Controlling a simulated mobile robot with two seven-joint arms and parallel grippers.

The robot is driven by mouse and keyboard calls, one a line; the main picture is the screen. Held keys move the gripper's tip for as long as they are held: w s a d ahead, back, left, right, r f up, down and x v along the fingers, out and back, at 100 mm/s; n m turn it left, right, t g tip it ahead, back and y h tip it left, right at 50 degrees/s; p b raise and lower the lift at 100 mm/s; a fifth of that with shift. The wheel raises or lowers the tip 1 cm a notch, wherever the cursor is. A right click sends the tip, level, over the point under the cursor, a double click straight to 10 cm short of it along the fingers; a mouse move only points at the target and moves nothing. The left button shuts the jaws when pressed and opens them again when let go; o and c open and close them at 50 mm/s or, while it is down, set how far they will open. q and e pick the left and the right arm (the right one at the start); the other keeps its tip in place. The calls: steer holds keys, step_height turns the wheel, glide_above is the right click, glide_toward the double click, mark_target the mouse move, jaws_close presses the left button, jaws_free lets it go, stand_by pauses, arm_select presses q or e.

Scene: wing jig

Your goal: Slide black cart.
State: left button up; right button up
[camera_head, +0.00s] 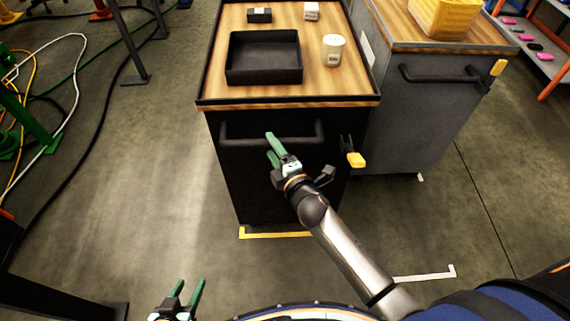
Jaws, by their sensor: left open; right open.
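The black cart (237,171) stands ahead of me, with a wooden top and a black bar handle (240,141) across its near face. My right gripper (271,146) is open in front of the handle, with its green fingers pointing at the bar. The fingers overlap the handle in the picture; I cannot tell whether they touch it. My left gripper (188,291) is open and empty, low at the bottom edge, away from the cart. A yellow-tipped lever (355,160) sticks out at the cart's right side.
On the cart top are a black tray (262,78), a white cup (333,50) and two small boxes. A grey cart (425,110) with a yellow bin (446,17) stands close on the right. Yellow tape (275,235) marks the floor. Floor to the left is open, with cables further left.

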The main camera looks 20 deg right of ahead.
arm_select(q)
steer(key=shift+s+a, duration=0.3)
steer(key=shift+a, duration=0.05)
arm_select(e)
steer(key=v, duration=1)
arm_select(q)
steer(key=shift+w+d+r, duration=0.15)
steer(key=shift+d, duration=0.05)
arm_select(e)
steer(key=shift+s, duration=0.1)
arm_select(q)
steer(key=r+p, duration=0.4)
steer(key=a+r+p, duration=0.1)
steer(key=p, duration=0.2)
steer(key=shift+s+r, duration=0.2)
steer(key=shift+r, duration=0.2)
arm_select(e)
steer(key=s+d+f+m+g, duration=0.2)
steer(key=s+f+m+g, duration=0.1)
steer(key=s+m, duration=0.4)
steer(key=s+d+f+m+g, duration=0.2)
steer(key=s+f+m, duration=0.3)
steer(key=s+m, duration=0.3)
steer(key=shift+m+g, duration=0.9)
steer(key=shift+m, duration=0.1)
